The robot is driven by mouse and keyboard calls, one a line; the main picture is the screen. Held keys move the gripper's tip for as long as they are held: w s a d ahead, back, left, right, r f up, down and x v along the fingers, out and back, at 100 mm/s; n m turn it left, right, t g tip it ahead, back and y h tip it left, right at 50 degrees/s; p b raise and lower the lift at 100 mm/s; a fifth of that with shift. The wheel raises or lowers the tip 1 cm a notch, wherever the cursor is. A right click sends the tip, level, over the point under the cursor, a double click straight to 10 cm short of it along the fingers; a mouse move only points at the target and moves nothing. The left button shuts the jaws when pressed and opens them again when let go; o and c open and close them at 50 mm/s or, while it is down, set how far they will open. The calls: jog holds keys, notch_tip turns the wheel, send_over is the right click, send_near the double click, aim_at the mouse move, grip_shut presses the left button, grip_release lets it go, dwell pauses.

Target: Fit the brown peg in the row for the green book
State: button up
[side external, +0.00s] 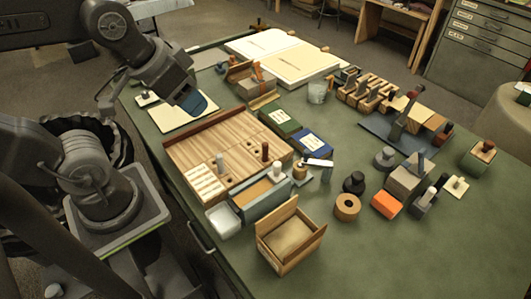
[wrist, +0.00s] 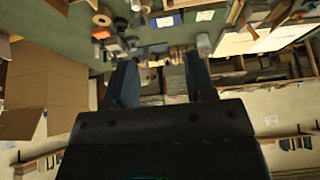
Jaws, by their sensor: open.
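My gripper (side external: 190,103) is open and empty, raised above the back left of the table in the side external view. Its two blue fingers stand apart in the wrist view (wrist: 161,84). A wooden board (side external: 205,142) with grooves and dark holes lies in front of it, to the lower right. The green book (side external: 279,122) lies flat just beyond the board's right edge, beside the blue book (side external: 312,140). The peg's exact hole is too small to tell.
A pale peg (side external: 220,160) stands on the board. An open wooden box (side external: 290,240) and a white tub (side external: 223,219) are in front. Blocks, a tape roll (side external: 347,206) and an orange block (side external: 386,204) crowd the right. The front right table is clear.

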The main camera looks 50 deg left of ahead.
jog(key=n+g, duration=0.5)
jog(key=g, duration=0.1)
send_over(265, 152)
notch_tip(265, 152, down, 14)
jog(key=f, duration=0.7)
jog(key=shift+a+f, duration=0.3)
jog(key=shift+a, duration=0.05)
jog(key=shift+w+f, duration=0.2)
jog(key=shift+f, duration=1.3)
jog(key=shift+w+f, duration=0.15)
jog(key=shift+f, duration=1.3)
grip_shut()
